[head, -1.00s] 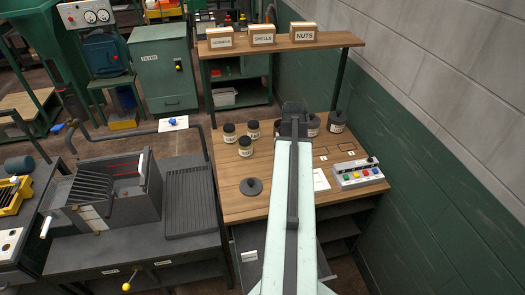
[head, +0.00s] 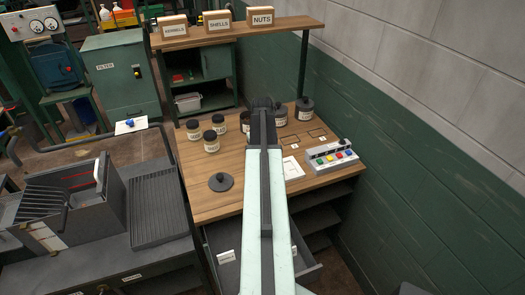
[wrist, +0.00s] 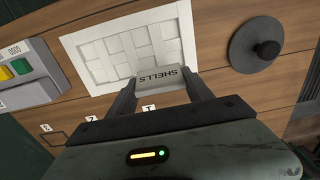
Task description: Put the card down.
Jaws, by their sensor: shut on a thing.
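In the wrist view the card overlaps the edge of a white gridded panel (wrist: 100,48) on the wooden bench. I cannot tell whether the card touches anything below. In the head view my gripper (head: 263,103) is at the far end of my arm, over the back of the bench, and the card is hidden. The white panel also shows there (head: 293,169), right of my arm.
On the bench (head: 200,163) are several dark jars (head: 211,141), a round knobbed lid (head: 221,182), square outlines (head: 317,133) with small number tags, and a button box (head: 332,155). A shelf (head: 236,34) with labelled boxes stands behind. A green wall (head: 400,150) bounds the right.

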